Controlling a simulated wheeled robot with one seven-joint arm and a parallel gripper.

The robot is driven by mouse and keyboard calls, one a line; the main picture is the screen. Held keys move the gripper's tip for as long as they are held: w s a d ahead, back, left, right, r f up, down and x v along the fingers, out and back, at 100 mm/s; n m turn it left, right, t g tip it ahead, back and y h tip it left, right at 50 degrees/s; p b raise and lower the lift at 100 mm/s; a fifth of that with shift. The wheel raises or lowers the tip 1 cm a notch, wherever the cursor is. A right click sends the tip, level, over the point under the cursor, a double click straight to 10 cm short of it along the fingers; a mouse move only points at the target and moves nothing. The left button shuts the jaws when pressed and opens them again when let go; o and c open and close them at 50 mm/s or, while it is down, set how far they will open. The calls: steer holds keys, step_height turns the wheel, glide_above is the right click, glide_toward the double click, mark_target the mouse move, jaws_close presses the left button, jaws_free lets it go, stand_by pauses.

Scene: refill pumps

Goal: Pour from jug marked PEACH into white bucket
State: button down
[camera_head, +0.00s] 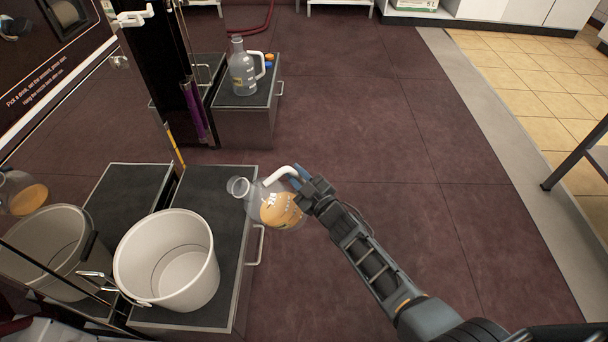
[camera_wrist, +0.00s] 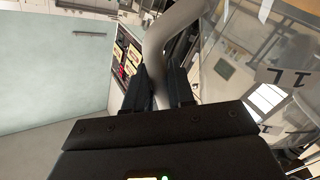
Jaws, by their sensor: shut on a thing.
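A clear jug (camera_head: 281,209) with orange liquid and a white handle is held tilted by my gripper (camera_head: 308,188), its mouth toward the upper left. My gripper is shut on the jug's handle, which also shows between the fingers in the wrist view (camera_wrist: 160,60). I cannot read a PEACH mark on the jug. The white bucket (camera_head: 198,293) stands upright on a black-topped cabinet, lower left of the jug and apart from it. The bucket's visible inside looks empty.
The cabinet (camera_head: 226,245) has a metal rail handle on its right side. Another clear jug (camera_head: 239,72) stands on a second cabinet farther back. A dark glossy panel at left mirrors the bucket and jug. The floor (camera_head: 370,120) to the right is clear.

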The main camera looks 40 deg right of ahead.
mark_target(264, 183)
steer(key=a+r+n+b, duration=0.1)
steer(key=a+n, duration=0.1)
steer(key=a+r+n+b, duration=0.1)
steer(key=n, duration=0.1)
steer(key=shift+a+b, duration=0.35)
steer(key=shift+b, duration=0.05)
steer(key=a+r+n, duration=0.1)
steer(key=a+r, duration=0.1)
steer(key=a+r+n, duration=0.1)
steer(key=r+n, duration=0.1)
steer(key=r, duration=0.1)
steer(key=a+r+n, duration=0.2)
steer(key=shift+w+a+r, duration=0.15)
steer(key=shift+a+r, duration=0.2)
steer(key=shift+r, duration=0.05)
steer(key=shift+a+r, duration=0.2)
steer(key=shift+r, duration=0.1)
steer(key=shift+a+r+n, duration=0.2)
steer(key=shift+r+n, duration=0.05)
steer(key=shift+n, duration=0.15)
